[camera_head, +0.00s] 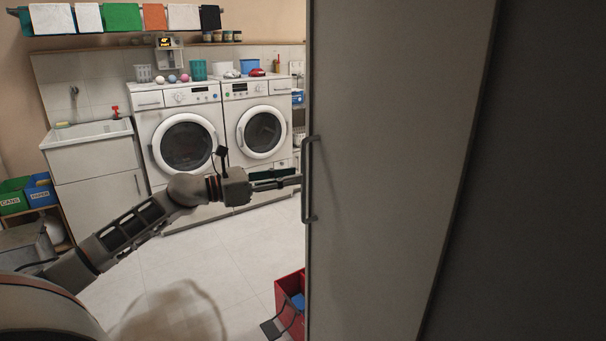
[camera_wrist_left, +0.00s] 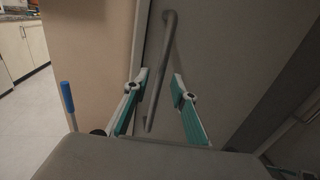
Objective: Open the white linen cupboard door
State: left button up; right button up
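The cupboard door (camera_head: 400,170) is a tall, pale grey-white panel filling the right of the head view. Its upright bar handle (camera_head: 306,180) sits at the panel's left edge. It shows in the wrist view as a grey bar (camera_wrist_left: 163,65). My left gripper (camera_head: 298,182) reaches in from the left, its fingertips at the middle of the handle. In the left wrist view its two teal-padded fingers (camera_wrist_left: 160,85) are spread, with the bar between them and gaps on both sides. I cannot tell whether the door is ajar. My right gripper is out of view.
A red bin (camera_head: 290,300) stands on the floor close to the door's lower left edge. Two washing machines (camera_head: 185,145) and a sink unit (camera_head: 95,165) line the back wall. The tiled floor (camera_head: 200,265) between is clear. A dark surface borders the door's right.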

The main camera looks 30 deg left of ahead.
aim_at(303, 173)
pick_arm(q)
jog(key=shift+p+x, duration=0.3)
jog(key=shift+x, duration=1.85)
grip_shut()
